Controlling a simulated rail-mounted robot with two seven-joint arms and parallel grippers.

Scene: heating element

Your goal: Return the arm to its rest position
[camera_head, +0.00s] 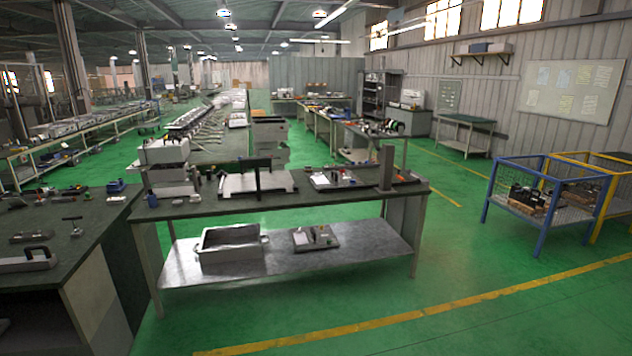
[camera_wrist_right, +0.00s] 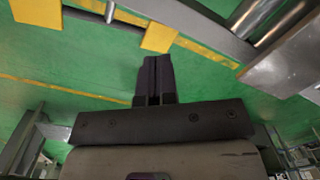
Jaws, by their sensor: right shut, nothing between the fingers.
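My right gripper (camera_wrist_right: 155,80) shows in the right wrist view, its two dark fingers pressed together with nothing between them. It hangs over open green floor (camera_wrist_right: 90,75) and touches nothing. Neither gripper nor any arm shows in the head view. My left gripper is in no view.
A workbench (camera_head: 300,207) with fixtures on top and a metal tray (camera_head: 232,245) on its lower shelf stands ahead. A dark bench (camera_head: 85,235) is at the left. A blue wire cage (camera_head: 540,200) stands at the right. The floor at the front right (camera_head: 480,320) is clear.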

